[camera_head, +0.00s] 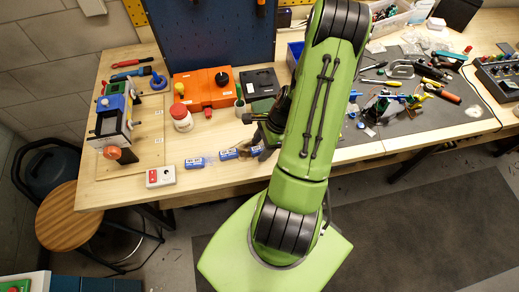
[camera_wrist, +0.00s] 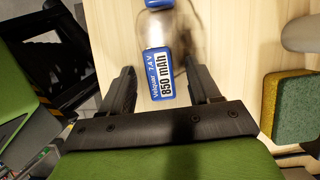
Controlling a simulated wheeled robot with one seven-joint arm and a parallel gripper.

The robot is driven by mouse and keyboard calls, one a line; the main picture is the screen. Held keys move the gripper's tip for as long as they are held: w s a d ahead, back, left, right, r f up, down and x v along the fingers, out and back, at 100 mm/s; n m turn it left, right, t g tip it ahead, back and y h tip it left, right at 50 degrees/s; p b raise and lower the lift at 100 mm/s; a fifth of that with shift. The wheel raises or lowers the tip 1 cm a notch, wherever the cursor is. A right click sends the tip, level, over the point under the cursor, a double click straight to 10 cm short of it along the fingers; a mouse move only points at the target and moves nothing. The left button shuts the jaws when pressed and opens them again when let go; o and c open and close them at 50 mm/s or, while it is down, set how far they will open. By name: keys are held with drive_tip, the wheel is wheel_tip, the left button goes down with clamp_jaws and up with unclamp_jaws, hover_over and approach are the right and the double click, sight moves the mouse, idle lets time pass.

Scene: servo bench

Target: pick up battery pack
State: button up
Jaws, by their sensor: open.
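A blue battery pack with a white label reading 7.4 V 850 mAh (camera_wrist: 158,75) lies on the wooden bench top in the wrist view. My gripper (camera_wrist: 160,82) is open, with one dark finger on each side of this pack and a visible gap to both. A second blue pack (camera_wrist: 158,3) is cut off at the top edge. In the head view, blue packs lie near the bench's front edge, one (camera_head: 229,154) beside my gripper and another (camera_head: 194,162) further left. My arm hides part of the gripper there.
A yellow and green sponge (camera_wrist: 290,105) lies right of my gripper in the wrist view.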

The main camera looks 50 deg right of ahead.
clamp_jaws()
drive_tip(key=shift+r, duration=0.15)
